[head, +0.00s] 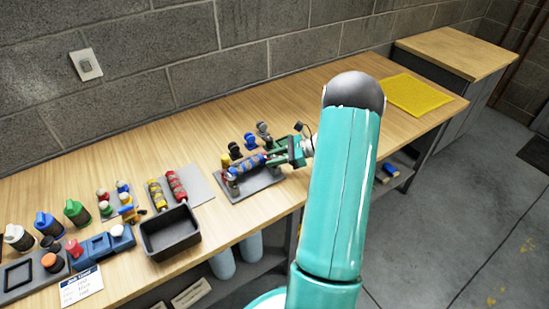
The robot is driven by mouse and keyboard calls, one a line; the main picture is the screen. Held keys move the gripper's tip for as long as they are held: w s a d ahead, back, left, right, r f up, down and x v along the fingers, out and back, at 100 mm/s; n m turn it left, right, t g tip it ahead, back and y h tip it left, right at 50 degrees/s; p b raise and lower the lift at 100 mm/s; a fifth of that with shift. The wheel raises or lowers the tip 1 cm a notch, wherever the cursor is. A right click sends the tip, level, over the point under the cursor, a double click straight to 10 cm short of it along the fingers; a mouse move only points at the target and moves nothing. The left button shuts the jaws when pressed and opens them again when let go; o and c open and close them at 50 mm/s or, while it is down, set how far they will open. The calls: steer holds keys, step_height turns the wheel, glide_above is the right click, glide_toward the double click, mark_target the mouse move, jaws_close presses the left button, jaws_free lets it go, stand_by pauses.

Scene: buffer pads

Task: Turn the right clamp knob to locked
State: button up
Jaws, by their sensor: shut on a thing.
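My gripper (270,160) reaches in from the right and is shut at the right end of the clamp fixture. It appears to be on the right clamp knob, which its fingers hide, so the knob's angle cannot be told. The fixture's grey base plate (262,183) lies on the workbench.
A black bin (170,233) and a grey pad (196,184) with yellow and red rollers are to the left. A yellow mat (415,94) lies at the right, with bare wood before it.

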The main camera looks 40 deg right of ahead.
steer(key=n+g+y, duration=0.2)
steer(key=n+g, duration=0.2)
steer(key=shift+n+g+y, duration=0.3)
steer(key=shift+g+y, duration=0.1)
stand_by(0.4)
steer(key=o, duration=1)
steer(key=v, duration=1.4)
steer(key=shift+w+f, duration=0.1)
steer(key=shift+w, duration=0.05)
